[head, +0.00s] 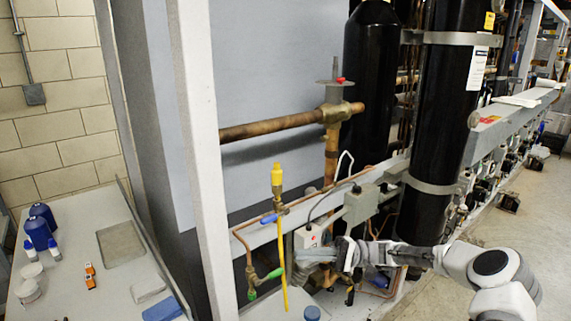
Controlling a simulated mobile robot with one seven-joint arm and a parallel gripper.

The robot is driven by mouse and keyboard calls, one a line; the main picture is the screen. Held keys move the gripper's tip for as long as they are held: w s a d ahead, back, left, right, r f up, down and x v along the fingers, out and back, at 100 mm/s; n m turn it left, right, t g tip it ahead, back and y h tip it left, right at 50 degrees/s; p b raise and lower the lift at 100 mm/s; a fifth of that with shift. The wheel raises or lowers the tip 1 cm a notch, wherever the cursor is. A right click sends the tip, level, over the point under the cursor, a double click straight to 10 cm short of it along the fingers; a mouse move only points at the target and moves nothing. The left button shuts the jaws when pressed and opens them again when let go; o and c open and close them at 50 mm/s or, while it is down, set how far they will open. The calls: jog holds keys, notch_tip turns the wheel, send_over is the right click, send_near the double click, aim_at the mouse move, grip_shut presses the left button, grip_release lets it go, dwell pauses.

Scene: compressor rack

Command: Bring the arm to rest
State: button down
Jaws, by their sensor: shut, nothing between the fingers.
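My arm (487,266) reaches in from the lower right, stretched to the left along the front of the rack. My gripper (312,256) is at its left end, shut and empty. It points left, in front of a small light grey box with a red mark (307,237). A yellow rod (281,250) hangs just left of the fingertips. I cannot tell whether the fingers touch the box or the rod.
Copper pipes (270,128), a green-handled valve (272,275) and black cylinders (448,100) crowd the rack around my arm. A white post (205,150) stands left. A counter (95,285) holds blue bottles (38,232).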

jog(key=s+a+r+n+h, duration=0.1)
jog(key=s+a+r+h, duration=0.15)
jog(key=s+h, duration=0.4)
jog(key=s+a+r+h, duration=0.1)
jog(key=s+a+h, duration=0.2)
jog(key=s+h, duration=0.35)
jog(key=s+d+r+m+t+h+p, duration=0.1)
jog(key=s+d+r+t+h, duration=0.5)
jog(key=s+d+r+t, duration=0.4)
jog(key=shift+s+d+r+h+p, duration=0.55)
jog(key=shift+s+d, duration=1.25)
jog(key=shift+s, duration=1.25)
jog(key=shift+r, duration=0.1)
